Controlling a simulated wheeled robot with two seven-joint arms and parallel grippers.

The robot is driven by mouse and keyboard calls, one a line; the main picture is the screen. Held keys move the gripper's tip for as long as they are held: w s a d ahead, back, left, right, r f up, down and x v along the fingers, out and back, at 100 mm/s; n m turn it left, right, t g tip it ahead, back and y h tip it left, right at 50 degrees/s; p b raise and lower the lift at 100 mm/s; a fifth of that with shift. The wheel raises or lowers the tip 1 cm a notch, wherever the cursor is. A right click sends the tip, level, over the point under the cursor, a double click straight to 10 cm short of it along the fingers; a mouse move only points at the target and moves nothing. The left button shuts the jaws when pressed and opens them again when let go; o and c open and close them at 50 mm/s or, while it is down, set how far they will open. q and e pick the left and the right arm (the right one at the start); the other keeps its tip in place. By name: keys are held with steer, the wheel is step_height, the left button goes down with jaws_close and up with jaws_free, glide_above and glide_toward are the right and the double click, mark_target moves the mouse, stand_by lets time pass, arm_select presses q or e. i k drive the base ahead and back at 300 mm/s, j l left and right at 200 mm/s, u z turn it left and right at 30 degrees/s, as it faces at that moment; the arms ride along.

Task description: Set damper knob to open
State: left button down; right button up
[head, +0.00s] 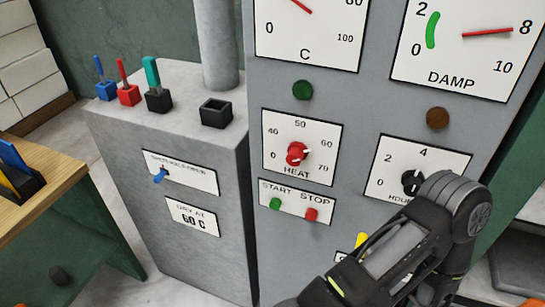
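No label reading "damper" is legible in the head view. A yellow knob (361,240) shows low on the grey machine front, on a white plate mostly hidden behind my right arm, so its setting cannot be read. A blue lever or knob (160,175) sits on a plate on the lower grey cabinet at left; its small text is unreadable. My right arm crosses the lower right, in front of the machine; its fingertips do not show. My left gripper does not show.
The machine front bears a red heat knob (297,154), a black hour knob (411,182), a green start button (275,204) and a red stop button (311,215). Colored-handled tools (152,75) stand on the cabinet by an empty black holder (216,113). A wooden bench (60,165) is at left.

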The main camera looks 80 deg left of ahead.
mark_target(158, 178)
steer(key=u, duration=3.3)
